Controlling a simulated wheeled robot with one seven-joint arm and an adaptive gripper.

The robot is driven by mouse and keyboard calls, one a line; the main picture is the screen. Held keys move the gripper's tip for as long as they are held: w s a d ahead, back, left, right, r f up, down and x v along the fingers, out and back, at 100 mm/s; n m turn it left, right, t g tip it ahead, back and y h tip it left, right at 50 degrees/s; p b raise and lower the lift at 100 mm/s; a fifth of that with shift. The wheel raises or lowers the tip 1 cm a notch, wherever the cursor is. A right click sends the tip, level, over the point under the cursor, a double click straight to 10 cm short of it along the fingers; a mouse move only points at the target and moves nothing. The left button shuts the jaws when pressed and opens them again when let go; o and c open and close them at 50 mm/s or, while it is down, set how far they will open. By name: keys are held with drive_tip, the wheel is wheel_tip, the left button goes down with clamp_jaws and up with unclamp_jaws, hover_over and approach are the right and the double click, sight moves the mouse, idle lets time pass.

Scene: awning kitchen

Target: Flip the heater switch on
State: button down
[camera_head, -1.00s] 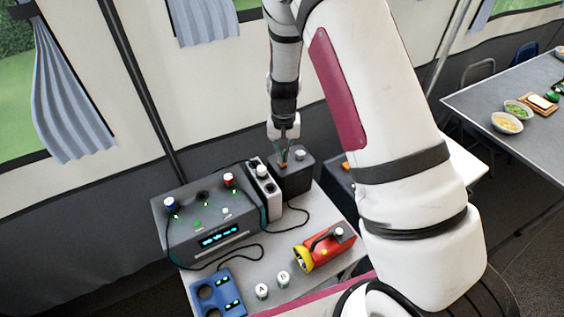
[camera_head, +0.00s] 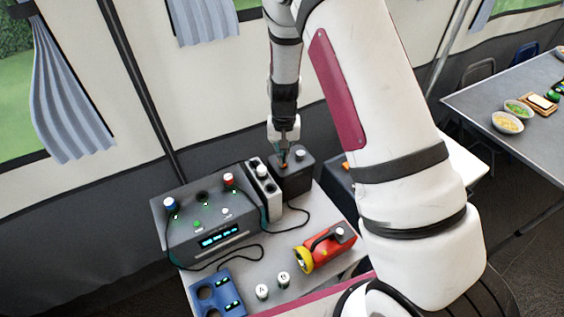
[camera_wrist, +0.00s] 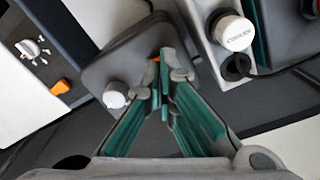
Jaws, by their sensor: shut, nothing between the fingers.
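A dark grey box (camera_head: 293,179) with a white knob (camera_head: 300,155) and a small orange switch (camera_head: 284,166) stands at the back of the small table. No label shows which device is the heater. My gripper (camera_head: 283,154) points down over this box, shut and empty. In the wrist view the shut fingertips (camera_wrist: 166,62) are right at the orange switch (camera_wrist: 154,60), partly covering it. I cannot tell whether they touch it or which way it is tipped. The box's white knob (camera_wrist: 115,96) is left of the fingers.
Another dark device has an orange switch (camera_wrist: 60,87) and white knob (camera_wrist: 30,47). A power strip (camera_head: 264,190) with a plug stands close left of the box. A control console (camera_head: 210,255), red flashlight (camera_head: 325,249), blue holder (camera_head: 232,278) and cables crowd the table.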

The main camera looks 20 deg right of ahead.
drive_tip(key=shift+f, duration=0.7)
idle(0.3)
drive_tip(key=shift+r, duration=0.1)
drive_tip(key=shift+r+p, duration=0.8)
drive_tip(key=shift+r, duration=2.65)
drive_tip(key=s+r+n+t, duration=0.1)
drive_tip(key=s+r, duration=0.3)
drive_tip(key=r, duration=0.4)
drive_tip(key=s+a+r+t+y, duration=0.1)
drive_tip(key=s+r, duration=0.2)
drive_tip(key=r, duration=0.4)
drive_tip(key=s+r+n+t, duration=0.1)
drive_tip(key=s+r, duration=0.3)
drive_tip(key=r, duration=0.4)
drive_tip(key=s+r+t, duration=0.1)
drive_tip(key=s+r, duration=0.1)
drive_tip(key=s, duration=0.3)
drive_tip(key=s+r+n, duration=0.1)
drive_tip(key=s+r, duration=0.2)
drive_tip(key=s, duration=0.3)
drive_tip(key=s+d+r+t+h, duration=0.1)
drive_tip(key=s+r, duration=0.2)
drive_tip(key=s, duration=0.3)
drive_tip(key=shift+s+n+t, duration=0.15)
drive_tip(key=shift+n+t, duration=0.15)
drive_tip(key=shift+n, duration=0.1)
